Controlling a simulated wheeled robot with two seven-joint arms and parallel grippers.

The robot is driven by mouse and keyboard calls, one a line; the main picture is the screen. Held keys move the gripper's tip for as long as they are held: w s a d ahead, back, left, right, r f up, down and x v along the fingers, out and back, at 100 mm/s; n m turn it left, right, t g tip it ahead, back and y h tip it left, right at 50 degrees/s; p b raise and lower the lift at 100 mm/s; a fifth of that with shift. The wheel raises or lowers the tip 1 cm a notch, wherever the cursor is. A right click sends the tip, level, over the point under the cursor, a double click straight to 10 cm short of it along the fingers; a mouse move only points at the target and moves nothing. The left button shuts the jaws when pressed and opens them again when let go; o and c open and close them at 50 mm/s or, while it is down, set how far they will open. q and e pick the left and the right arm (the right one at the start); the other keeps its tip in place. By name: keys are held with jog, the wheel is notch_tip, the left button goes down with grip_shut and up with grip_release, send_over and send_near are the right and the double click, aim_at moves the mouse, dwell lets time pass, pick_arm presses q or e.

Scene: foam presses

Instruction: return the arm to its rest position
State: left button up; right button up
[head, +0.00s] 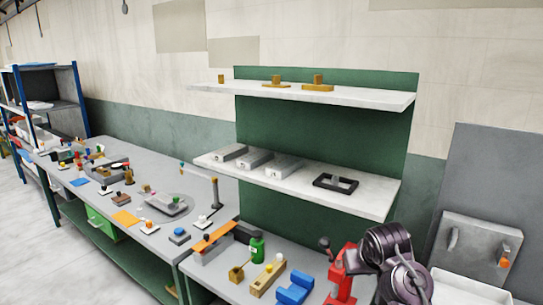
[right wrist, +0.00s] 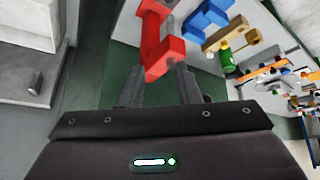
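My right arm (head: 402,265) comes in at the lower right of the head view, dark and folded, and hides its own gripper there. In the right wrist view my right gripper (right wrist: 161,78) shows two dark fingers standing apart with a gap between them. A red press-like piece (right wrist: 160,45) lies just beyond the fingertips; I cannot tell whether it touches them. A red stand (head: 341,279) also shows beside the arm in the head view. My left arm and gripper are in neither view.
A blue block (head: 295,288), a tan block (head: 266,279) and a green bottle (head: 257,247) stand on the near bench. Shelves (head: 310,187) rise behind. A grey panel with a box (head: 478,250) stands at right. The long bench at left is crowded with small parts.

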jog(key=s+f+g, duration=0.1)
jog(key=s+f, duration=0.9)
jog(key=s, duration=0.2)
jog(key=s+a+f+n+g, duration=0.2)
jog(key=s+f, duration=0.1)
jog(key=s, duration=1.5)
notch_tip(320, 180, down, 40)
jog(key=s+f+g+b, duration=0.1)
jog(key=s+b, duration=0.2)
jog(key=b, duration=0.6)
jog(key=s+d+f+b, duration=0.1)
jog(key=s+f+b, duration=0.1)
jog(key=s+f, duration=0.7)
jog(key=s+d+f+g+b, duration=0.1)
jog(key=s+d+f+b, duration=0.1)
jog(key=s+f, duration=0.7)
notch_tip(320, 180, down, 3)
jog(key=shift+s+d+f+b, duration=0.2)
jog(key=shift+s+d+b, duration=0.05)
jog(key=shift+b, duration=0.5)
